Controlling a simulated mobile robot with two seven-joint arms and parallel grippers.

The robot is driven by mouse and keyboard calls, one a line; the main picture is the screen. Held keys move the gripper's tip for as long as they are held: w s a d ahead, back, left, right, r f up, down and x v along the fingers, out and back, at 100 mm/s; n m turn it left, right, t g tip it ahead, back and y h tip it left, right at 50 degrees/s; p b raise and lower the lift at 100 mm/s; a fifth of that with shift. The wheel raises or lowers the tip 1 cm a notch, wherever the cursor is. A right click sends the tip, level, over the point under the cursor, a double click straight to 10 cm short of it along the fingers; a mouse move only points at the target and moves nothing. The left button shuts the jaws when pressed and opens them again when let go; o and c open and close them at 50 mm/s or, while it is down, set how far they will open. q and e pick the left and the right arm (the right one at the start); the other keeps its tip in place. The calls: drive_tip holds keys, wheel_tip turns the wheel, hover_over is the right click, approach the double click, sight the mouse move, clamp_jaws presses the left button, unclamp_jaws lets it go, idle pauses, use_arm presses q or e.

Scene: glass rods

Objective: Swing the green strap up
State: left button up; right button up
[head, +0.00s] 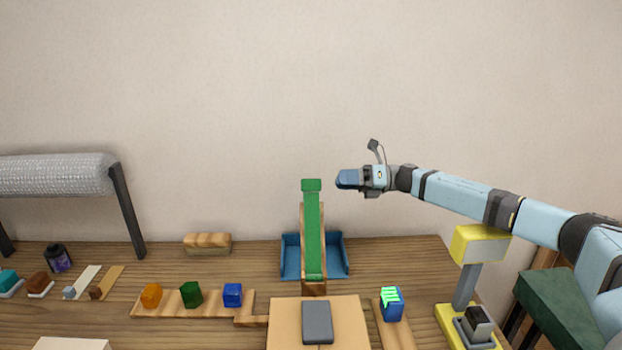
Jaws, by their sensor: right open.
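The green strap (313,235) is a long narrow green piece with a wider block at its far, upper end (311,185). It lies along a wooden support (314,288) that stands at a blue tray (291,266) near the back of the table. My right gripper (347,179) is open and empty. It hangs in the air to the right of the strap's upper end, apart from it in the picture. My left gripper is not in view.
In front are a cardboard box (347,318) with a dark grey block (317,322) on it, and a blue-green block (391,303). Coloured pieces sit on a wooden strip (210,308) at left. A yellow-topped stand (480,245) is under my right arm. A bubble-wrap roll (55,174) stands far left.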

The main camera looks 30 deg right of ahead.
sight(311, 180)
drive_tip(key=p+x, duration=0.1)
drive_tip(key=x, duration=0.6)
drive_tip(key=shift+w+a, duration=0.25)
drive_tip(key=shift+w+a+f+p, duration=0.1)
drive_tip(key=shift+w+a+p, duration=0.2)
drive_tip(key=shift+a+p, duration=0.1)
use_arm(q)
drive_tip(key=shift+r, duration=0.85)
